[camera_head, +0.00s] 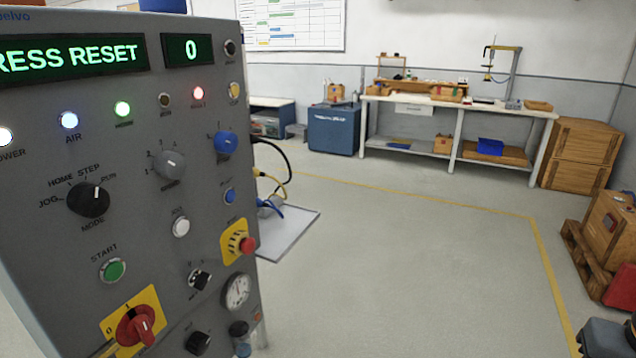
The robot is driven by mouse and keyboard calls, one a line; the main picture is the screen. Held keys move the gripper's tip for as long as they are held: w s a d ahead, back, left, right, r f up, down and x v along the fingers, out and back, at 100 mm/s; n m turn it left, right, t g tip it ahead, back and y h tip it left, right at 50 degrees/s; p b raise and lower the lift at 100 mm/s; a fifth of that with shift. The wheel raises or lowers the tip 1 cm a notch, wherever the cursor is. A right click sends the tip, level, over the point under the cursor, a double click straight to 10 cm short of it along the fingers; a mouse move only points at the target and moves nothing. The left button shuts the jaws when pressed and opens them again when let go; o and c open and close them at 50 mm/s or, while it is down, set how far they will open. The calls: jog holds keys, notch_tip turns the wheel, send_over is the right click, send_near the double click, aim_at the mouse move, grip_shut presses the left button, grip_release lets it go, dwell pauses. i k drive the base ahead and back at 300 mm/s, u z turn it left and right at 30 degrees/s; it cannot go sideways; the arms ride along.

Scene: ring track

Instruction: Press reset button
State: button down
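A grey control panel (130,185) fills the left side of the view, close by and angled. Its green display (75,54) reads "RESS RESET", cut off at the left edge; the display beside it (187,50) shows 0. A small blue push button (230,196) sits near the right edge, above the red emergency stop (247,244) on yellow. A white button (181,227) and a green start button (112,270) are lower left of it. The small labels over the blue and white buttons are too blurred to read. My gripper is not in view.
A red rotary switch (135,326), black mode knob (88,200) and blue knob (226,142) also stick out of the panel. Cables hang behind its right edge near a floor plate (285,232). Open floor lies right; a workbench (455,100) and crates (580,153) stand beyond.

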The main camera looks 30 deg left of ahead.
aim_at(229, 196)
jog(key=z, duration=0.25)
jog(key=k, duration=1.05)
jog(key=u, duration=1)
jog(key=i, duration=0.5)
jog(key=u, duration=0.1)
